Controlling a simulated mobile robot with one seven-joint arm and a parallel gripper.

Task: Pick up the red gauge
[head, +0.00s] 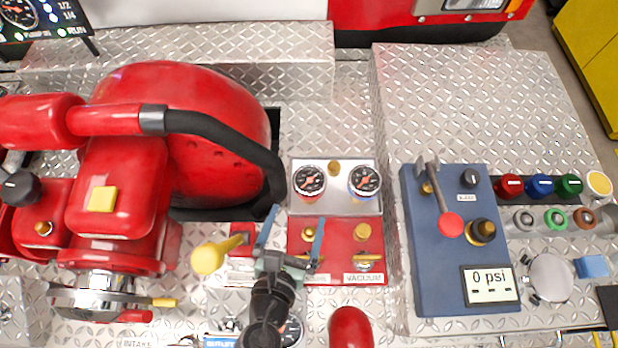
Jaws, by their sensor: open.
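The red gauge (310,181) has a red rim and a dark dial. It sits on the left side of a small silver panel (337,207), beside a similar gauge with a blue rim (364,181). My gripper (296,222) is open, its two blue-grey fingers spread apart. In the picture it lies just below the red gauge, over the left part of the red valve plate (340,237). No object shows between the fingers. I cannot tell its height above the plate.
The large red pump (190,120) and its black hose (235,133) stand to the left. A yellow-knobbed lever (208,258) is close left of my gripper. A blue panel (430,270) with a red-knobbed lever stands right. Bare tread plate (460,90) lies behind it.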

